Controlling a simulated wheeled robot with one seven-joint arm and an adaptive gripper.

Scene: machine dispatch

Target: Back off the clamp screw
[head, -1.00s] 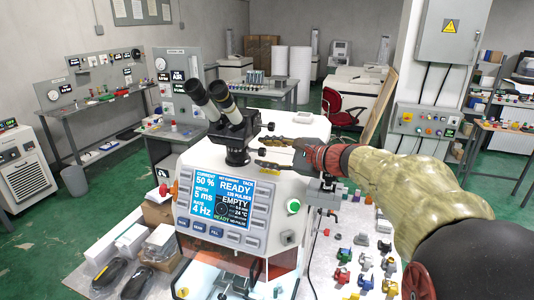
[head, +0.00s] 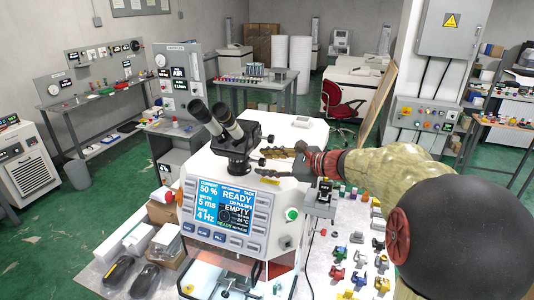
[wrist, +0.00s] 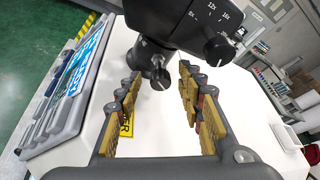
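The black microscope head (head: 238,150) with two eyepieces stands on top of the white machine (head: 250,185); it shows large in the wrist view (wrist: 195,25). A small dark knob on a stem (wrist: 160,78) sits below the microscope head, and looks like the clamp screw. My gripper (head: 263,163) is open, just right of the microscope mount in the head view. In the wrist view its two padded fingers (wrist: 158,88) are spread on either side of the knob, with a gap on both sides. I cannot tell whether the fingertips reach its depth.
The machine's screen (head: 224,208) reads READY and EMPTY. A green button (head: 291,214) is on its front. Many small coloured parts (head: 360,262) lie on the table to the right. A red chair (head: 342,100) stands behind. The microscope body overhangs the space between my fingers.

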